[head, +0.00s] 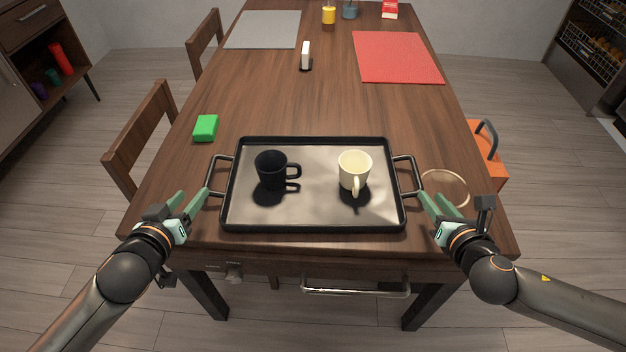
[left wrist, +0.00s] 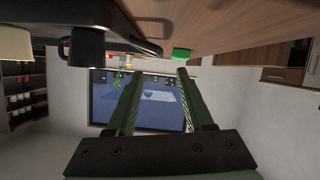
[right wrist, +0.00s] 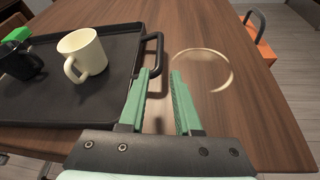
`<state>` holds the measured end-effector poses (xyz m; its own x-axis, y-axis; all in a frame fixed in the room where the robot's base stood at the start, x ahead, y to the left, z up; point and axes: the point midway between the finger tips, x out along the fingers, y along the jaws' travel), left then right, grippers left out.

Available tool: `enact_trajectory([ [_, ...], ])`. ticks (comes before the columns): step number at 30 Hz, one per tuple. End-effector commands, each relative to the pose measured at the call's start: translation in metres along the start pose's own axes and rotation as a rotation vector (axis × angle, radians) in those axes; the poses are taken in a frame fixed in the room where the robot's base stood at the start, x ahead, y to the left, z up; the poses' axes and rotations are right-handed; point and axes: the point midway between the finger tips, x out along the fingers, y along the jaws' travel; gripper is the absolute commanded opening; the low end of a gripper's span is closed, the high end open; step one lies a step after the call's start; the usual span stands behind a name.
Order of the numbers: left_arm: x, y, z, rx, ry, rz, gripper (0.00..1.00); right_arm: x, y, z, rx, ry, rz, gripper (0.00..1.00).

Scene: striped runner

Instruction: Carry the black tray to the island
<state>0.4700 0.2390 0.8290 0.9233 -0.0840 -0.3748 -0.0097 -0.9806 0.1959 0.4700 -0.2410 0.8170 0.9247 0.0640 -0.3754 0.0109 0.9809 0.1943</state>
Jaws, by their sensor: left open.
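The black tray (head: 313,228) lies flat near the front edge of the wooden table, with a handle at each end. A black mug (head: 270,170) and a cream mug (head: 354,168) stand upright on it. My left gripper (head: 192,198) is open beside the tray's left handle (head: 211,176); its fingers are apart and empty in the left wrist view (left wrist: 155,88). My right gripper (head: 430,197) is open by the right handle (head: 418,172). In the right wrist view, that handle (right wrist: 160,50) lies just beyond the parted fingertips (right wrist: 160,72). I cannot pick out the island.
A green block (head: 206,128) lies left of the tray. A pale ring (head: 446,186) lies on the table to its right. A white upright item (head: 306,54), a red mat (head: 397,57) and a grey mat (head: 262,29) are farther back.

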Motion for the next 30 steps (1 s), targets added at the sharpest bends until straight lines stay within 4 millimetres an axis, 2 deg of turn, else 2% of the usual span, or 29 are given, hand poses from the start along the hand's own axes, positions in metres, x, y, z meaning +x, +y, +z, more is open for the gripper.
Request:
enact_trajectory([
  [12, 0.071, -0.001, -0.002, 0.0, 0.002, -0.002, 0.52, 0.071, 0.001, 0.001, 0.001, -0.002, 0.0, 0.32],
  [18, 0.098, 0.0, -0.001, 0.0, 0.001, -0.001, 0.52, 0.097, 0.001, 0.0, 0.001, 0.0, 0.001, 0.32],
  [24, 0.11, 0.0, 0.0, 0.001, 0.0, -0.001, 0.52, 0.11, 0.001, 0.0, 0.001, 0.0, 0.002, 0.32],
  [30, 0.113, 0.0, -0.001, 0.001, 0.001, 0.0, 0.52, 0.112, 0.001, 0.0, 0.0, 0.0, 0.002, 0.32],
])
